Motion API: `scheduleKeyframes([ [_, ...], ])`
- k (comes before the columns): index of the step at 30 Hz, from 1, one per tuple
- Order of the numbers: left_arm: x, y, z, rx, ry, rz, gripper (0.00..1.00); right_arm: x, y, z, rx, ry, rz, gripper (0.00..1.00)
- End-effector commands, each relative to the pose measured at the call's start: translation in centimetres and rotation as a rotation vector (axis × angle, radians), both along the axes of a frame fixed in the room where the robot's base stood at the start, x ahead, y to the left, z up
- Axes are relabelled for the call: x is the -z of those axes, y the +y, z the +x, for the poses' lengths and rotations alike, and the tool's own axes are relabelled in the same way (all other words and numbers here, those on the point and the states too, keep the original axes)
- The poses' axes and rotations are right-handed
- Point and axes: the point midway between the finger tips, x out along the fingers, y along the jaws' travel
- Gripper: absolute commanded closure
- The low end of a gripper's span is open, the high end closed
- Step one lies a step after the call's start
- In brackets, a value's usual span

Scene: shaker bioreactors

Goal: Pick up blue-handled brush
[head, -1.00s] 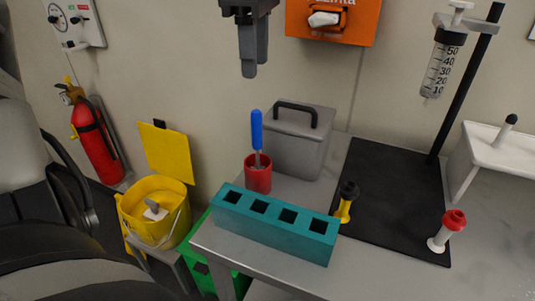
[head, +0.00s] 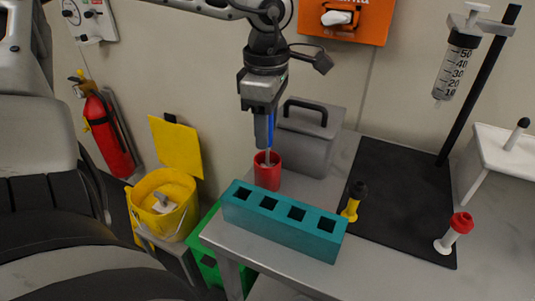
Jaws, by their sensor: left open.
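The blue-handled brush (head: 271,132) stands upright in a red cup (head: 267,172) on the grey table. My left gripper (head: 264,140) points down right at the blue handle, with its fingers covering most of it. Only a strip of blue shows at the right of the fingers, and the metal shaft shows below them. The gripper is open; whether the fingers touch the handle cannot be told. My right gripper is not in view.
A teal block with square holes (head: 283,222) stands in front of the cup. A grey lidded box (head: 308,140) is close behind it. A yellow-black plunger (head: 352,203), a red-white plunger (head: 453,232) and a stand with a syringe (head: 455,67) are to the right.

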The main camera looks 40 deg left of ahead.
Motion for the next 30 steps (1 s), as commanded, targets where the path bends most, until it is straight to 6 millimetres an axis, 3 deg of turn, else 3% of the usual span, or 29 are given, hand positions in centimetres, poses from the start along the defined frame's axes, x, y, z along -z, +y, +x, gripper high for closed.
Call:
scheduleKeyframes([
  [5, 0.0, 0.0, 0.0, 0.000, 0.000, 0.000, 0.57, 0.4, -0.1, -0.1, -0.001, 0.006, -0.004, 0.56],
  [9, 0.0, 0.0, 0.0, 0.000, -0.001, 0.000, 0.95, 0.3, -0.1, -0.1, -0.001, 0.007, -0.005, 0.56],
  [10, 0.0, 0.0, 0.0, 0.000, -0.001, 0.000, 1.00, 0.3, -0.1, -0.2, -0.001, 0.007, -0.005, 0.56],
  [20, -0.3, 0.0, 0.1, 0.001, -0.003, 0.001, 1.00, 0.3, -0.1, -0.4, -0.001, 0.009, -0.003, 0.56],
  [23, -1.4, 0.0, 0.1, 0.001, -0.006, 0.001, 1.00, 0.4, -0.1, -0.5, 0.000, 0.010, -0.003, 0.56],
  [30, -6.3, 0.0, 0.1, 0.000, -0.005, 0.003, 1.00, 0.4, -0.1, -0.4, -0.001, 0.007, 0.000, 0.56],
])
